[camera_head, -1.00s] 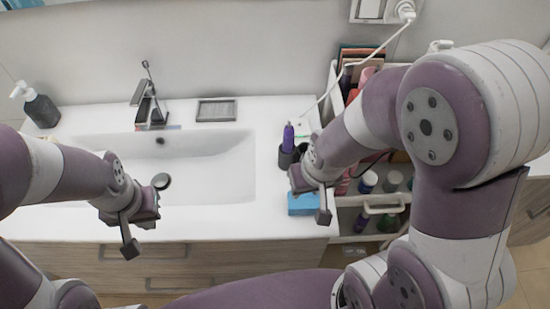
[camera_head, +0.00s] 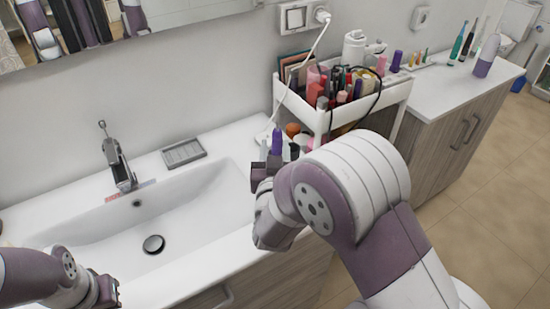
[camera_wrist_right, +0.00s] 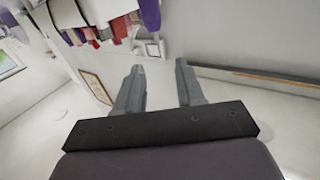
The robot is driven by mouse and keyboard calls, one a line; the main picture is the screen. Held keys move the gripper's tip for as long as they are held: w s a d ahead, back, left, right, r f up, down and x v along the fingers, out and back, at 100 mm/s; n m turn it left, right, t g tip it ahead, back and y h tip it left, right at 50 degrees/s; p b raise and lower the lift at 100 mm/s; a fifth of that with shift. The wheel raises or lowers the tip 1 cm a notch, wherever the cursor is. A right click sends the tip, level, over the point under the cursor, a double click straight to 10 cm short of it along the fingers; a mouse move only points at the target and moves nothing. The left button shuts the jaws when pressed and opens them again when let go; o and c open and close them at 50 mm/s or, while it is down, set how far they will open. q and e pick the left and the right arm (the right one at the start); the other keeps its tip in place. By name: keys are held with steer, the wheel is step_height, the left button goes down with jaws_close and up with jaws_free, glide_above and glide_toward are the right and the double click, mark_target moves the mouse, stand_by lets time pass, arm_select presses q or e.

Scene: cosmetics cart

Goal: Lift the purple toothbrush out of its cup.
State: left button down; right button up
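A purple upright item (camera_head: 277,141), which looks like the purple toothbrush, stands at the right end of the sink counter in the head view. Its lower part and its cup are mostly hidden behind my right gripper. My right gripper (camera_head: 277,158) is close in front of it; I cannot tell whether they touch. In the right wrist view, the two grey fingers of my right gripper (camera_wrist_right: 158,88) are apart with nothing between them. A purple thing (camera_wrist_right: 150,14) shows beyond them at the top edge. My left gripper (camera_head: 107,291) is low at the left, small and partly turned away.
A white cart (camera_head: 318,117) full of cosmetics stands right of the sink. A cable hangs from the wall socket (camera_head: 294,17) behind it. The sink (camera_head: 190,205) has a tap (camera_head: 117,165) and a grey soap dish (camera_head: 184,153). A farther counter (camera_head: 440,92) holds several upright items.

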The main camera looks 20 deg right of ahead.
mark_target(277, 125)
arm_select(q)
steer(key=shift+w+d+r+p, duration=0.25)
steer(key=shift+w+r+p, duration=0.15)
steer(key=shift+w, duration=0.15)
steer(key=shift+s+r+p, duration=0.3)
steer(key=shift+r+p, duration=0.25)
steer(key=shift+r, duration=0.1)
arm_select(e)
steer(key=x, duration=1.1)
steer(key=shift+w+d+f, duration=0.1)
steer(key=shift+d+f, duration=0.1)
steer(key=shift+d, duration=0.15)
arm_select(q)
steer(key=shift+s, duration=0.15)
arm_select(e)
steer(key=shift+w+d+f, duration=0.1)
steer(key=shift+w+d, duration=0.1)
steer(key=shift+w, duration=0.2)
arm_select(q)
steer(key=shift+a, duration=0.15)
arm_select(e)
steer(key=shift+a, duration=0.15)
steer(key=shift+c, duration=0.7)
steer(key=c, duration=0.5)
arm_select(q)
steer(key=shift+w, duration=0.2)
arm_select(e)
steer(key=shift+w, duration=0.15)
jaws_close()
